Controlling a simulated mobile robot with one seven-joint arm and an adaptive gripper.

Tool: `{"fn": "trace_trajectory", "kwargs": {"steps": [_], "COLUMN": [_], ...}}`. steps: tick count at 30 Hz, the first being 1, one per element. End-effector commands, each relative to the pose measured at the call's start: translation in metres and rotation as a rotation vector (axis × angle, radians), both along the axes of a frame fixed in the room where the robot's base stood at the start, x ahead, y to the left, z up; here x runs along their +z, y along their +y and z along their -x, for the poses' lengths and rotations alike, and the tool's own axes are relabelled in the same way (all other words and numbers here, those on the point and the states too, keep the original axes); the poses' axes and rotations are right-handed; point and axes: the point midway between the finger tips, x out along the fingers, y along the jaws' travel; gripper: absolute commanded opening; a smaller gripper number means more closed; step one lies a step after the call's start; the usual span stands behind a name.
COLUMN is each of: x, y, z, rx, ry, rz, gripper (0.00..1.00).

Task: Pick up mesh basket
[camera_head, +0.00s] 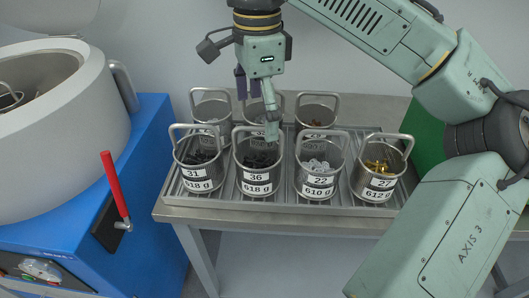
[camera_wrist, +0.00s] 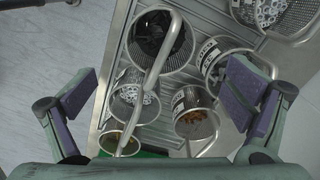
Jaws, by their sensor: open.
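Several metal mesh baskets with tall loop handles stand upright in the tray, and I cannot tell which one is meant. The front row has basket 31 (camera_head: 198,176), basket 36 (camera_head: 257,180), basket 22 (camera_head: 318,183) and basket 27 (camera_head: 374,186). My gripper (camera_head: 258,112) hangs above the baskets near basket 36, with a finger partly hiding those behind. In the wrist view my gripper (camera_wrist: 163,98) is open and empty. Basket handles cross between its fingers, above a basket with light contents (camera_wrist: 118,101) and one with brown contents (camera_wrist: 180,118).
The baskets crowd the metal tray (camera_head: 285,206) on a table (camera_head: 170,211). More baskets stand in the back row (camera_head: 198,107). A blue machine (camera_head: 150,150) with a white drum (camera_head: 75,130) and red lever (camera_head: 114,182) stands at left.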

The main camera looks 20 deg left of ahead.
Motion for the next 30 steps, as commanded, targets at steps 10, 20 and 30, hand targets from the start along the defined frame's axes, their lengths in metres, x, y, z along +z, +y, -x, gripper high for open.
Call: {"fn": "trace_trajectory", "kwargs": {"steps": [10, 20, 30], "x": [-0.047, -0.087, -0.101], "y": [0.000, 0.002, 0.003], "z": [0.000, -0.002, -0.002], "rx": [0.001, 0.002, 0.002], "ry": [0.001, 0.002, 0.000], "rz": [-0.002, -0.001, -0.002], "gripper": [0.96, 0.96, 0.96]}}
